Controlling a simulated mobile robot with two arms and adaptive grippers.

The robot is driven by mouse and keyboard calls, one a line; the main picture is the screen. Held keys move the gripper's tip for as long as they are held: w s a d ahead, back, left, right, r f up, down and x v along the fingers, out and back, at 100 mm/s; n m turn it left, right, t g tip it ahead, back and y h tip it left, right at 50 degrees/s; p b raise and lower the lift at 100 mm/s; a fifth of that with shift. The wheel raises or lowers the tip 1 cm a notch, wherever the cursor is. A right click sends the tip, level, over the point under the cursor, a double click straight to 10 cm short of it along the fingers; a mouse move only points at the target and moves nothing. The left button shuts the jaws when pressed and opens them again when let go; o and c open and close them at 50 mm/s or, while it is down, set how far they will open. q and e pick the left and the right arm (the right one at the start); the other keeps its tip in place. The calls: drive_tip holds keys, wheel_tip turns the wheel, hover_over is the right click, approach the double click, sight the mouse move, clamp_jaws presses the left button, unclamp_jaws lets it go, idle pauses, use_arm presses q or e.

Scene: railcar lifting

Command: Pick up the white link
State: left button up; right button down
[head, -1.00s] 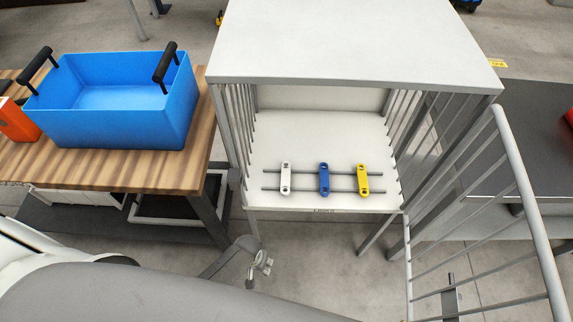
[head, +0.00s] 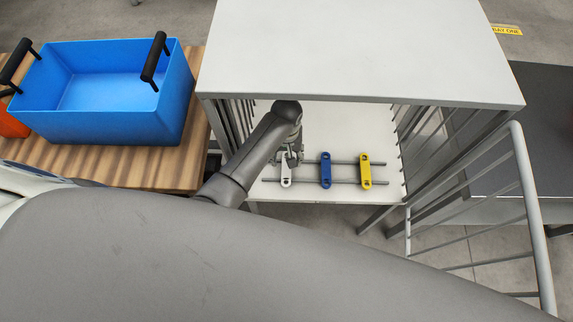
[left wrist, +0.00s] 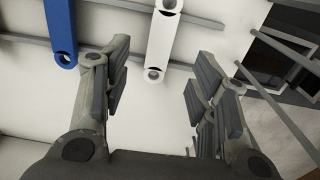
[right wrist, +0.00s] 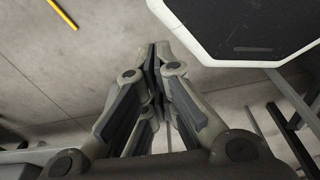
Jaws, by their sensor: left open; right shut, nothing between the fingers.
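The white link (head: 286,178) lies across two dark rods on the cage shelf, left of the blue link (head: 326,171) and the yellow link (head: 365,171). My left gripper (head: 291,158) is over the shelf and hides the far end of the white link in the head view. In the left wrist view the white link (left wrist: 159,42) stands between and ahead of the open fingers of the left gripper (left wrist: 160,90), which look empty. The blue link (left wrist: 61,28) is left of them. My right gripper (right wrist: 158,75) is shut and empty, over the floor, seen only in the right wrist view.
The cage has a flat white top (head: 360,45) above the shelf and barred sides. Its barred door (head: 535,215) stands open at the right. A blue bin (head: 115,125) with black handles sits on a wooden table (head: 120,170) at the left.

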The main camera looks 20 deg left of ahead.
sight(286, 168)
use_arm(q)
drive_tip(key=shift+f, duration=0.85)
drive_tip(key=shift+w+f, duration=0.1)
drive_tip(key=shift+f, duration=0.2)
drive_tip(key=f, duration=0.3)
drive_tip(key=shift+s+f, duration=0.15)
drive_tip(key=shift+s, duration=0.05)
drive_tip(key=shift+f, duration=0.65)
drive_tip(key=c, duration=1.2)
use_arm(e)
drive_tip(key=shift+s+d+f+g, duration=0.15)
drive_tip(key=shift+s+d+g, duration=0.15)
drive_tip(key=shift+s+d, duration=0.6)
